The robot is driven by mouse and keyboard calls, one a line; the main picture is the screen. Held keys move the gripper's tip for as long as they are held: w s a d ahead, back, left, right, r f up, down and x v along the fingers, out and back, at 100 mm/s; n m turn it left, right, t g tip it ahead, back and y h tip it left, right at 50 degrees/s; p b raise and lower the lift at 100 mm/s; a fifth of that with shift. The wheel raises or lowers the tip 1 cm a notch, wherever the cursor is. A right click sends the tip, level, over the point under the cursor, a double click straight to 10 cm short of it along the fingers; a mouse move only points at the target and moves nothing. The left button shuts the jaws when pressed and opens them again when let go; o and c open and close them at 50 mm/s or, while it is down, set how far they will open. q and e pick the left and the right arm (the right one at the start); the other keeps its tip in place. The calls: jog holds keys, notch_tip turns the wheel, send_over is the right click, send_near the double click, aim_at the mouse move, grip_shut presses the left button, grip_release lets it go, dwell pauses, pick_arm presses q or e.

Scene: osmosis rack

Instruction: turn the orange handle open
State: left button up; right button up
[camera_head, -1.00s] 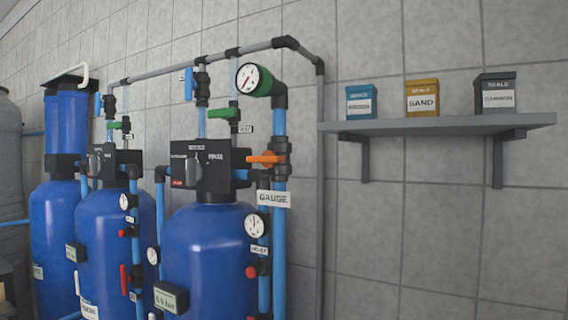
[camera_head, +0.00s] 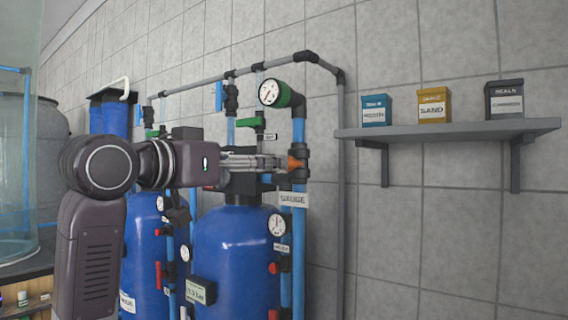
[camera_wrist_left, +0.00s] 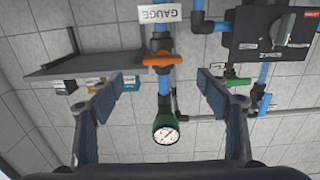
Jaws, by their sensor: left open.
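The orange handle (camera_head: 295,164) sits on a black valve on the blue vertical pipe (camera_head: 299,135), above the GAUGE label (camera_head: 294,199). In the left wrist view the orange handle (camera_wrist_left: 162,60) lies crosswise to its pipe, between and beyond the fingers. My left gripper (camera_head: 278,163) reaches in from the left with its fingertips close to the handle, partly covering its left side. In the wrist view my left gripper (camera_wrist_left: 160,88) is open, with nothing between the fingers. I cannot tell whether it touches the handle. My right gripper is not in view.
A round gauge (camera_head: 270,92) with a green rim is above the valve. Blue tanks (camera_head: 238,255) stand below my left arm. A grey shelf (camera_head: 450,130) with three boxes is on the wall to the right. A black control head (camera_wrist_left: 270,32) is beside the handle.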

pick_arm(q)
jog(key=p+x, duration=0.3)
jog(key=x, duration=0.4)
jog(key=shift+w+f, duration=0.2)
jog(key=shift+w, duration=0.2)
jog(key=shift+c, duration=0.5)
jog(key=c, duration=1.1)
jog(key=shift+o, duration=0.2)
